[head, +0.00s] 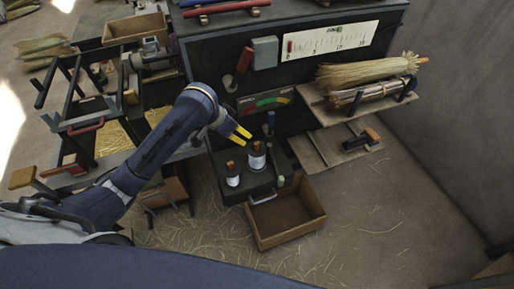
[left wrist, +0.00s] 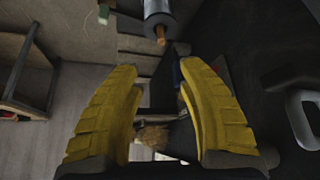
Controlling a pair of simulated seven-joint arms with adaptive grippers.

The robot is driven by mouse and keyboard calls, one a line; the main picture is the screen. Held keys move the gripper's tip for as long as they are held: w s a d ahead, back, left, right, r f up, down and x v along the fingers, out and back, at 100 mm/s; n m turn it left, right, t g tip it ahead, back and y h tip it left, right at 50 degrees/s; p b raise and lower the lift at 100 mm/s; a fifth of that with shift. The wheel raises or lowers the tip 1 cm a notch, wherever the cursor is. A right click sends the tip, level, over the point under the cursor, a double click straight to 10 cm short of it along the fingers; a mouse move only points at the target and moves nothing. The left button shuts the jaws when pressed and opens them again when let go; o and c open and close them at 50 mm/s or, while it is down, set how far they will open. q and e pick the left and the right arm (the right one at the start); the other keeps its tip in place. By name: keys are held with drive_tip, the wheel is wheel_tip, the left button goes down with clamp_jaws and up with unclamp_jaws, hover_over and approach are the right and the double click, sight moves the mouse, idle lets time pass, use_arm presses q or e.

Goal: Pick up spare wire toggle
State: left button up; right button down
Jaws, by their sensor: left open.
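My left gripper (head: 240,136) has yellow fingers, parted and empty, just above and left of two small bottle-like spools with brown wooden tops. One spool (head: 257,159) stands to the right and the other spool (head: 232,177) to the left, both upright on a dark shelf (head: 262,184). I cannot tell for sure which piece is the spare wire toggle. In the left wrist view the open fingers (left wrist: 160,80) show with nothing between them, and a grey cylinder with a wooden tip (left wrist: 161,22) lies beyond them. My right gripper is not in view.
A straw broom (head: 365,74) lies on a rack at right. The straw-strewn floor at lower right is clear.

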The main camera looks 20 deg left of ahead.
sight(256, 143)
use_arm(q)
drive_tip(key=x, duration=1.7)
drive_tip(key=shift+w+r, duration=0.1)
drive_tip(key=shift+w, duration=0.15)
drive_tip(key=shift+c, duration=0.4)
clamp_jaws()
